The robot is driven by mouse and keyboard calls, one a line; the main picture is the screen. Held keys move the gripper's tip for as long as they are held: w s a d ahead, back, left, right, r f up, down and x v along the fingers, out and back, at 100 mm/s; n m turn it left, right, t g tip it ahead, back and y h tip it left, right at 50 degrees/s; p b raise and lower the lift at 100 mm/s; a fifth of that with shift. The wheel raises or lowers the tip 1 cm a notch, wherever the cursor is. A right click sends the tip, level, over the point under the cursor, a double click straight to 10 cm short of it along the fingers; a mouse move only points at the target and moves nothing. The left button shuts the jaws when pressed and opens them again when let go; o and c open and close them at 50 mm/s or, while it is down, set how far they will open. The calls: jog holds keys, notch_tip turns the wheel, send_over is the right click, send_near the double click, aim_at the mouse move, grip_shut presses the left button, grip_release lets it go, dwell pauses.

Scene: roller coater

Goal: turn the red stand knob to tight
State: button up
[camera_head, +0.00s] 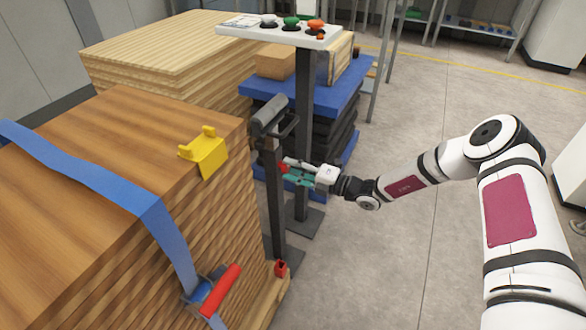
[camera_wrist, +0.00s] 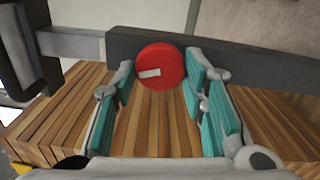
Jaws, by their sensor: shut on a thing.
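The red stand knob (camera_wrist: 160,66) is round, with a pale bar mark lying nearly level across its face. It sits on the dark stand bar (camera_wrist: 240,62) in the wrist view. In the head view only a bit of the knob (camera_head: 283,168) shows beside the dark roller stand (camera_head: 274,200). My gripper (camera_head: 291,174) reaches in from the right at the stand post. Printed tight or loose marks cannot be seen.
A wooden stack (camera_head: 75,190) with a blue strap (camera_head: 90,180), yellow bracket (camera_head: 207,152) and red-handled ratchet (camera_head: 222,288) stands left of the stand. A red block (camera_head: 281,268) is low by the stand. Floor at right is clear.

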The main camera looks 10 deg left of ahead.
jog(key=shift+m, duration=1.8)
jog(key=o, duration=1.1)
jog(key=shift+o, duration=0.2)
jog(key=v, duration=1.2)
